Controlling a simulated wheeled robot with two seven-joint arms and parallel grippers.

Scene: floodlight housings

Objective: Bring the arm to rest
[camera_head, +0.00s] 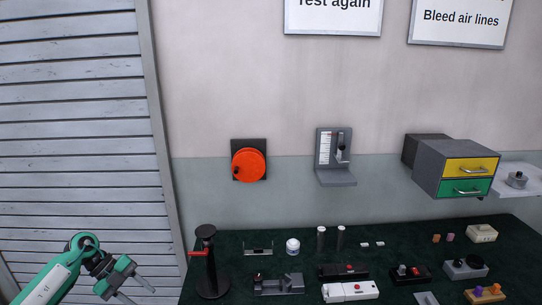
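My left arm, green and white, comes in at the lower left corner. Its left gripper (143,296) is in the air beside the left end of the dark table (228,240), in front of the slatted shutter. Its two grey fingers are spread apart with nothing between them. The lower finger runs close to the bottom edge of the picture. My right arm and gripper are not in view.
A black stand with a red handle (208,262) is the nearest table item to the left gripper. Several small devices cover the table. A red wheel (248,165), a gauge bracket (335,158) and a drawer unit (455,168) are at the wall.

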